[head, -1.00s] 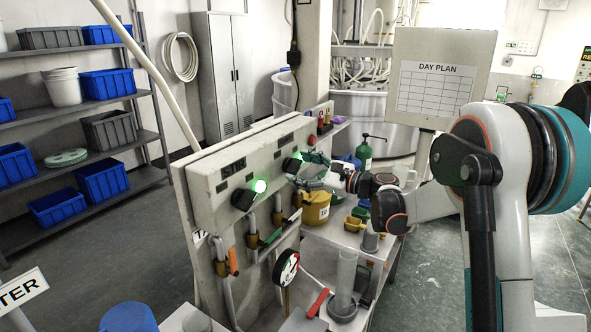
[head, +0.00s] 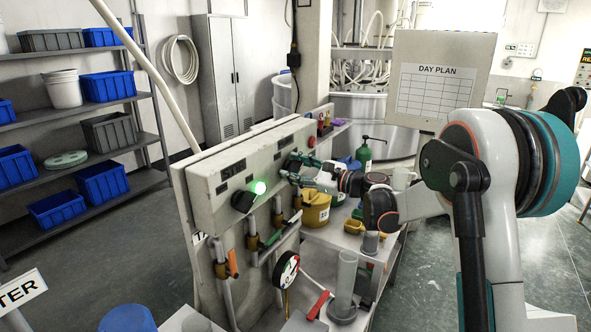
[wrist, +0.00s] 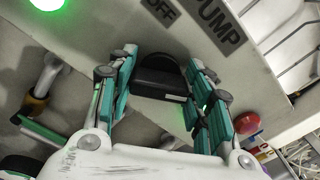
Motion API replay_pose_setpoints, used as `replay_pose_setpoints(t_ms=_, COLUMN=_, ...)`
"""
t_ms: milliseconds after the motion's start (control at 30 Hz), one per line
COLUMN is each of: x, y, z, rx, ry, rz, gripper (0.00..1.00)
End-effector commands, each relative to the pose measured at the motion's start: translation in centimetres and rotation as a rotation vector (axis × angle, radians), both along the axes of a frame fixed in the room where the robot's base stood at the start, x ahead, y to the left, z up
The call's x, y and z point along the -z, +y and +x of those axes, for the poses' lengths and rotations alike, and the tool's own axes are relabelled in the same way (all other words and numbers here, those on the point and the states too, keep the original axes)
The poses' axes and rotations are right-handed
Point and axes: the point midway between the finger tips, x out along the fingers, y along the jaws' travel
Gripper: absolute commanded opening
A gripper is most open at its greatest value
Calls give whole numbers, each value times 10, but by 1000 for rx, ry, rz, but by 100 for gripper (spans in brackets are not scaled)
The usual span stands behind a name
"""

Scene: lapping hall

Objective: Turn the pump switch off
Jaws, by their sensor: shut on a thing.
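The pump switch is a black knob (wrist: 158,78) on the pale panel, below a PUMP label (wrist: 220,25) and an OFF mark (wrist: 160,10) in the wrist view. It carries a pale line on its lower side. My gripper (wrist: 160,88) has its teal fingers on both sides of the knob and is shut on it. In the head view my gripper (head: 299,172) reaches the panel from the right, and the pump knob (head: 291,162) is partly covered by it. A faint green glow shows by the right finger; its source is hidden.
A second black knob (head: 243,201), under a STIR label, has a lit green lamp (head: 259,187). A red button (wrist: 247,123) sits right of the pump knob. Pipes with valve handles (head: 232,263) and a gauge (head: 286,270) are below. A yellow container (head: 316,212) stands close beneath my gripper.

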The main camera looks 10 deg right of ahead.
Motion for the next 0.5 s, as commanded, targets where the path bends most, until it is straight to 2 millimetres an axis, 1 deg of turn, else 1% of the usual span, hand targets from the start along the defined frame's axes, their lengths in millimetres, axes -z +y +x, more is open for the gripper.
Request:
replay_pose_setpoints(t_ms=267, x=0, y=0, z=0, rx=0, ry=-70, rz=-55, gripper=22)
replay_pose_setpoints(t_ms=500, x=1, y=1, z=-1, rx=0, ry=-216, rz=-169, gripper=22)
